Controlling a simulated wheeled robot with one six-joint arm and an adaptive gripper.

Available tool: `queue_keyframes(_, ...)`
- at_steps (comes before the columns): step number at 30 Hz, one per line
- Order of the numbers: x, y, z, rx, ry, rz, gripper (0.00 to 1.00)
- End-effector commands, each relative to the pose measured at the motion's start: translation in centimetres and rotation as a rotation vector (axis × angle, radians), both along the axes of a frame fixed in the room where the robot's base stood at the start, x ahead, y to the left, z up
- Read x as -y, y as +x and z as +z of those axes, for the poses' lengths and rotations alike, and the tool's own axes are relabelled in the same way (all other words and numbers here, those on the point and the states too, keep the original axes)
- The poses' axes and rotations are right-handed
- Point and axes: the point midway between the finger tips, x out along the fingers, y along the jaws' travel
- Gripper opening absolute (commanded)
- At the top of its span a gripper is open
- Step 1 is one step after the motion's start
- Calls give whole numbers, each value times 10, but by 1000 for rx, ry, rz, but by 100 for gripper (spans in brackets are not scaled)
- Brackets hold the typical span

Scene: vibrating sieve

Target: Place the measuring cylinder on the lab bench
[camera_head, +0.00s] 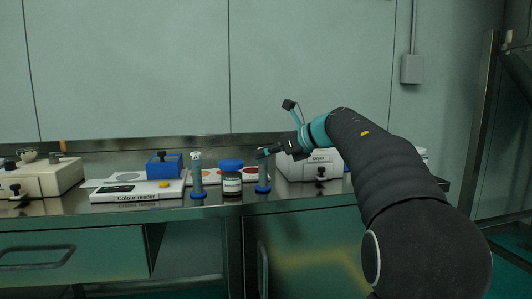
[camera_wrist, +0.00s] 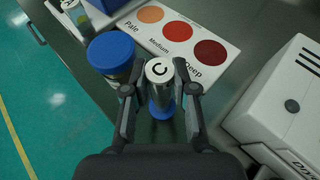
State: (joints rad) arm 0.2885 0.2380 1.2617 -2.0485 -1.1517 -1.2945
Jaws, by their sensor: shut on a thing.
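The measuring cylinder (camera_head: 263,177) is a slim grey-blue cylinder with a blue foot, upright near the bench's front edge. My gripper (camera_head: 267,152) is shut on its upper part, reaching in from the right. In the wrist view, my gripper (camera_wrist: 160,86) has a finger on each side of the cylinder (camera_wrist: 159,71), whose pale top bears a letter C. Its blue foot shows below. I cannot tell whether the foot touches the lab bench (camera_head: 215,208) or hangs just above it.
A blue-lidded jar (camera_head: 232,182) stands close to the left of the cylinder. A similar blue-footed cylinder (camera_head: 197,178) stands farther left, by the colour reader (camera_head: 138,194). A colour card (camera_wrist: 180,35) lies behind. The white dryer (camera_head: 311,166) stands to the right.

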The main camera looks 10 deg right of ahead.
Motion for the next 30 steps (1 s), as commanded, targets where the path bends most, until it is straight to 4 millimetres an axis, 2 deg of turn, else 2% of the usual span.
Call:
queue_keyframes(6, 0, 0, -4, -1, 1, 0, 0)
queue_keyframes(7, 0, 0, -3, -1, 1, 0, 34)
queue_keyframes(9, 0, 0, -3, -1, 1, 1, 52)
queue_keyframes(21, 1, -1, 2, -1, 1, 0, 52)
queue_keyframes(26, 16, -15, 9, 0, 0, -3, 52)
queue_keyframes(30, 35, -33, 20, 0, 0, -4, 52)
